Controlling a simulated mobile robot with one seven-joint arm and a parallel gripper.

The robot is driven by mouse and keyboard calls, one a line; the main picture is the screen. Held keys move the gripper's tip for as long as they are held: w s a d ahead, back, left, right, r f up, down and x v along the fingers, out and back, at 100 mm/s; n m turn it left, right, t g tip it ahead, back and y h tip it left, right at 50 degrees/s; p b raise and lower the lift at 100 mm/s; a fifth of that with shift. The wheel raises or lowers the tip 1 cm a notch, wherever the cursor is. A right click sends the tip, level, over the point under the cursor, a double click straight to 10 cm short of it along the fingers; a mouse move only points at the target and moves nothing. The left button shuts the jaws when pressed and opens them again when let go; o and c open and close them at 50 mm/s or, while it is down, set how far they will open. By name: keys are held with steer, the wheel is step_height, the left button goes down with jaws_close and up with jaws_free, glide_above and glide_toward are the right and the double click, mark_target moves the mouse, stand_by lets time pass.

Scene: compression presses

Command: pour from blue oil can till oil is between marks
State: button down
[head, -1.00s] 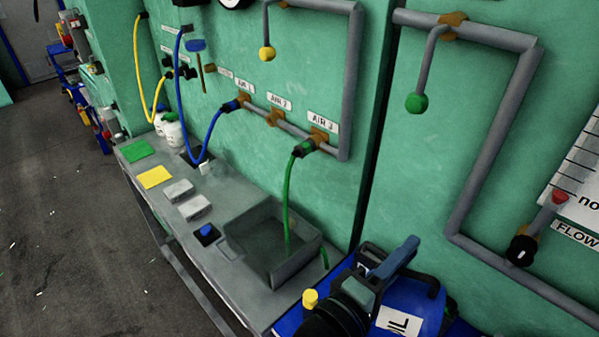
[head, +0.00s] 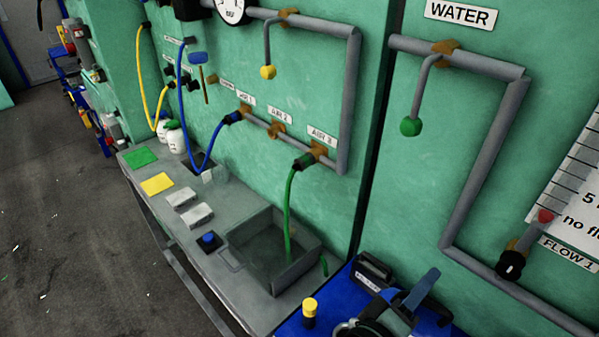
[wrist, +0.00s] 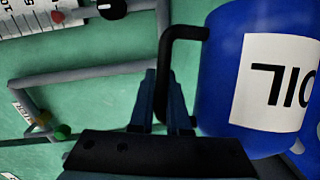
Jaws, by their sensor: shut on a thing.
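The blue oil can (wrist: 222,75) fills the right of the wrist view. Its white label reads OIL upside down, and its black handle (wrist: 166,60) sticks out on the left. My gripper (wrist: 163,82) is shut on this handle, with one finger on each side. In the head view my gripper (head: 420,288) is at the bottom edge, over a blue surface. The can's OIL label is not in the head view, and its spout shows in neither view. I cannot make out any oil level or its marks.
A grey bench with a sink (head: 300,268) lies to the left. Pipes with a green-knobbed valve (head: 411,126) and a flow scale (head: 575,190) are on the wall behind.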

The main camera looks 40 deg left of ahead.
steer(key=shift+w+d+f+m, duration=0.15)
steer(key=shift+d+m, duration=0.15)
steer(key=shift+d, duration=0.25)
steer(key=shift+p, duration=0.3)
steer(key=shift+r+p, duration=2.15)
steer(key=shift+r, duration=0.2)
